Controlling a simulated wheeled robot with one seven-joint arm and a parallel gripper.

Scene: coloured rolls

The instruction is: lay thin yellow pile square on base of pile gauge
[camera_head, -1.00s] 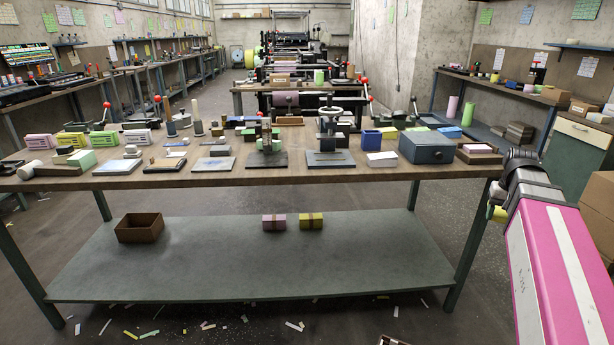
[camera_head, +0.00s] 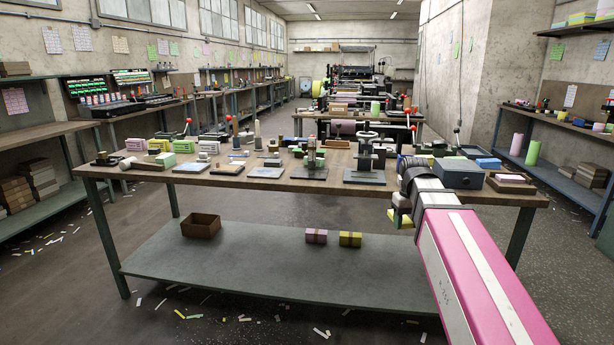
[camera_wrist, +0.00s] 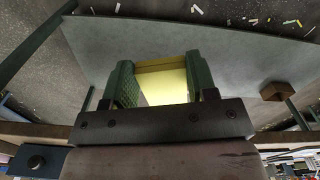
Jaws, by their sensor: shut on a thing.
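My gripper (camera_head: 402,212) is in front of the bench's front edge, right of centre, below the bench top. It is shut on the thin yellow pile (camera_wrist: 165,86), which shows between the two green fingers in the wrist view. Two upright devices stand on flat dark bases on the bench: one with a post (camera_head: 312,155), one with a handwheel (camera_head: 367,150). I cannot tell for certain which is the pile gauge. Both bases look bare in front and the pile is apart from them.
The wooden bench (camera_head: 240,184) carries several flat plates, coloured piles at the left and a blue-grey box (camera_head: 458,172) at the right.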

